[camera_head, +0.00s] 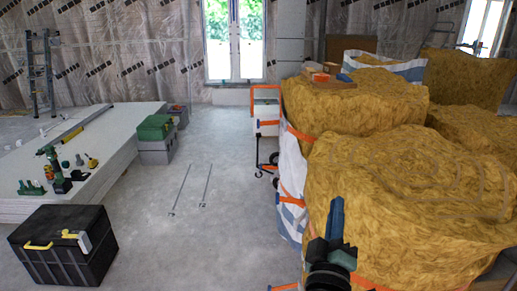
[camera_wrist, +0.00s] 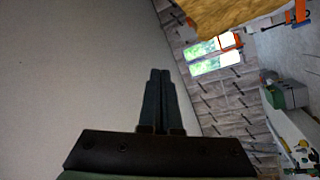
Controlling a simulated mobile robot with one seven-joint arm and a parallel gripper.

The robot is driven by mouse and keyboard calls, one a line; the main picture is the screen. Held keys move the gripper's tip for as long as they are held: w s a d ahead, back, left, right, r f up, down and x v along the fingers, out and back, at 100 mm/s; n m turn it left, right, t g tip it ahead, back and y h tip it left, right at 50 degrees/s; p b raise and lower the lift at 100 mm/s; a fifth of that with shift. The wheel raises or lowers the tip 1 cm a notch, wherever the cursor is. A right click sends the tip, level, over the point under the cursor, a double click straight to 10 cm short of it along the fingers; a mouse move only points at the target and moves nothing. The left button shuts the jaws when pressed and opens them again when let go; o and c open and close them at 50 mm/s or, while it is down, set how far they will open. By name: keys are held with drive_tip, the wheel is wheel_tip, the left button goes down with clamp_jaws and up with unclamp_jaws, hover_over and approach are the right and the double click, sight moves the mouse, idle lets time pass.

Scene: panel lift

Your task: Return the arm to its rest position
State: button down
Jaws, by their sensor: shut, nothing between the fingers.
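My gripper (camera_head: 336,203) shows at the lower right of the head view, raised in front of the yellow insulation bales. Its dark fingers point upward in the picture. In the wrist view my gripper (camera_wrist: 158,75) has its two fingers together with nothing between them. My arm shows only in part, at the bottom of the head view.
Large insulation bales (camera_head: 375,185) fill the right side. A stack of panels (camera_head: 105,160) with tools lies at the left, with a black toolbox (camera_head: 62,262) in front and a green-lidded box (camera_head: 155,128) behind. The grey floor (camera_head: 225,235) between is mostly clear.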

drive_tip(key=s+a+r+m+t+p, duration=0.2)
drive_tip(key=a+r+m, duration=0.1)
drive_tip(key=r, duration=1.2)
drive_tip(key=s+a+r+m+t+y+p, duration=0.1)
drive_tip(key=s+a+r, duration=0.3)
drive_tip(key=r, duration=0.5)
drive_tip(key=s+a+r+m+t+y+p, duration=0.1)
drive_tip(key=s+a+r+m+t+y, duration=0.1)
drive_tip(key=s+r, duration=0.5)
drive_tip(key=s+a+r+m+t+y+p, duration=0.1)
drive_tip(key=s+a+r, duration=0.4)
drive_tip(key=r, duration=0.6)
drive_tip(key=shift+s+a+m+t+y+p, duration=0.35)
drive_tip(key=shift+s+t+y, duration=0.4)
drive_tip(key=shift+y, duration=0.35)
